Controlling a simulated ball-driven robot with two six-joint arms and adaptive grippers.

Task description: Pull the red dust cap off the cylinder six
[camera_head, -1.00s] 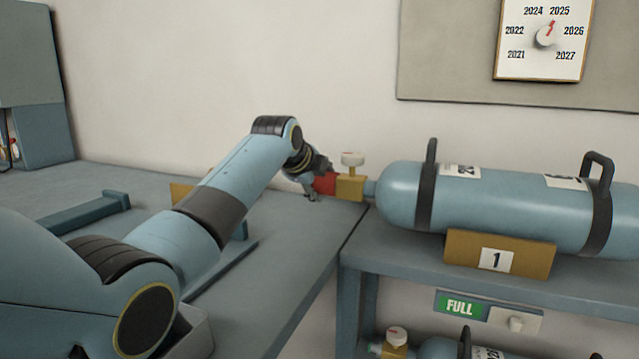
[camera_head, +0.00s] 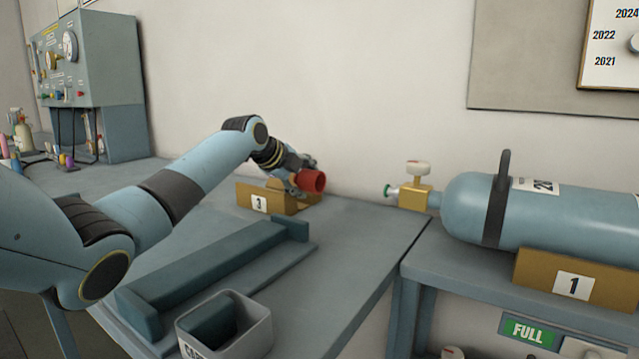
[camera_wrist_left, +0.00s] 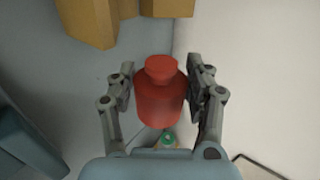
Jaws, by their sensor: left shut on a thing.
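The red dust cap (camera_head: 313,181) is held in my left gripper (camera_head: 301,179), above the bench and apart from the valve. In the left wrist view the red cap (camera_wrist_left: 160,92) sits between both fingers of the left gripper (camera_wrist_left: 162,84). A large blue cylinder (camera_head: 575,210) lies on its side in a cradle marked 1. Its brass valve (camera_head: 415,197) with a white knob has a bare outlet with a green end, which also shows small in the wrist view (camera_wrist_left: 168,138). No cylinder six label is readable. My right gripper is not in view.
A wooden cradle marked 3 (camera_head: 267,198) stands just below the left gripper. A long blue tray (camera_head: 215,270) and a grey bin (camera_head: 258,325) are on the bench (camera_head: 350,250). A panel with gauges (camera_head: 85,55) stands at the back left.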

